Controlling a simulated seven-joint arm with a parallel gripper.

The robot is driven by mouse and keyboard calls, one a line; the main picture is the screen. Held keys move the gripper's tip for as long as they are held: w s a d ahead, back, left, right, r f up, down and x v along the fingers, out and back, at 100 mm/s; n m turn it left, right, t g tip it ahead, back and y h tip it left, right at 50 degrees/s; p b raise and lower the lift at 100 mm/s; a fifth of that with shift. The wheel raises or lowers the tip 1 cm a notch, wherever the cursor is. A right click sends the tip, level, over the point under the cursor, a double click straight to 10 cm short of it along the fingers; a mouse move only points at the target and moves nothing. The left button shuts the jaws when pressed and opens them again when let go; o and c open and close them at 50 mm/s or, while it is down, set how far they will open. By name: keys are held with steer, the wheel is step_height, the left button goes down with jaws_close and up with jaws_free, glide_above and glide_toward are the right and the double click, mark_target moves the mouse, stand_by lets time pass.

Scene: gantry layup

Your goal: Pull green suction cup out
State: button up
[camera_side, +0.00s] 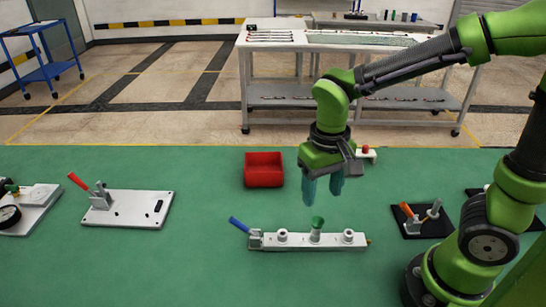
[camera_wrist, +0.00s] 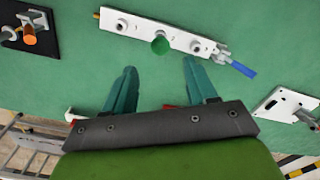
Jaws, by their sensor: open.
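The green suction cup (camera_side: 317,223) stands upright on the middle of a white bar fixture (camera_side: 342,241) on the green table. In the wrist view the green cup (camera_wrist: 160,46) shows as a round disc on the white bar (camera_wrist: 125,25), ahead of the fingers. My gripper (camera_side: 324,190) has teal fingers that point down. It is open and empty, above the table and a little behind the cup. In the wrist view my gripper (camera_wrist: 158,90) has its two fingers well apart, with only green table between them.
A blue-handled clamp (camera_side: 241,226) is at the bar's left end. A red bin (camera_side: 264,169) stands behind it. A red-handled clamp plate (camera_side: 128,207) lies left, an orange-handled clamp (camera_side: 412,216) right. A red-button box (camera_side: 365,151) is behind my gripper. Table in front is clear.

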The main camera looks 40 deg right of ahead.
mark_target(318, 221)
step_height(318, 221, down, 11)
steer(key=shift+f, duration=0.1)
stand_by(0.3)
jaws_close()
stand_by(0.5)
